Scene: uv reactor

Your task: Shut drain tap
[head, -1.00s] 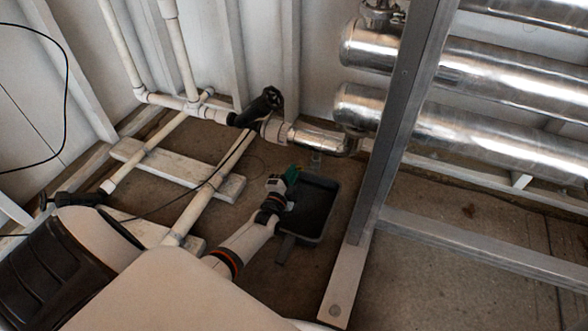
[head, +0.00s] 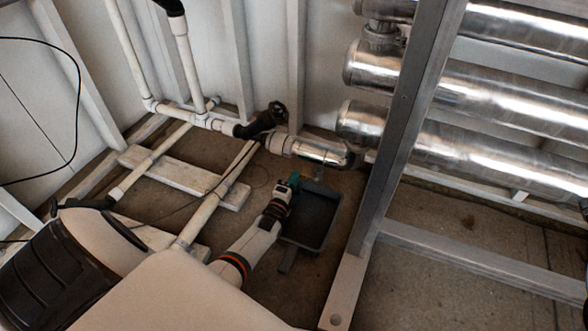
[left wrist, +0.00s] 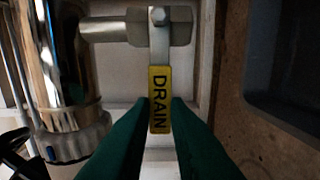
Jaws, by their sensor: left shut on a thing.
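The drain tap's yellow handle, lettered DRAIN (left wrist: 159,85), hangs upright from a metal valve body (left wrist: 160,25) in the left wrist view. My left gripper (left wrist: 160,122) has its green fingers on both sides of the handle's lower end and is shut on it. In the head view my left gripper (head: 293,181) is low, just below the steel pipe (head: 318,151) and at the upper left of the dark tray. The tap is too small and partly hidden to make out there. My right gripper is not in view.
The dark tray (head: 312,222) lies on the floor beside my left gripper. A grey frame post (head: 395,150) stands to the right, before large steel cylinders (head: 480,75). White pipes (head: 215,205) and a black-handled valve (head: 265,121) are to the left.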

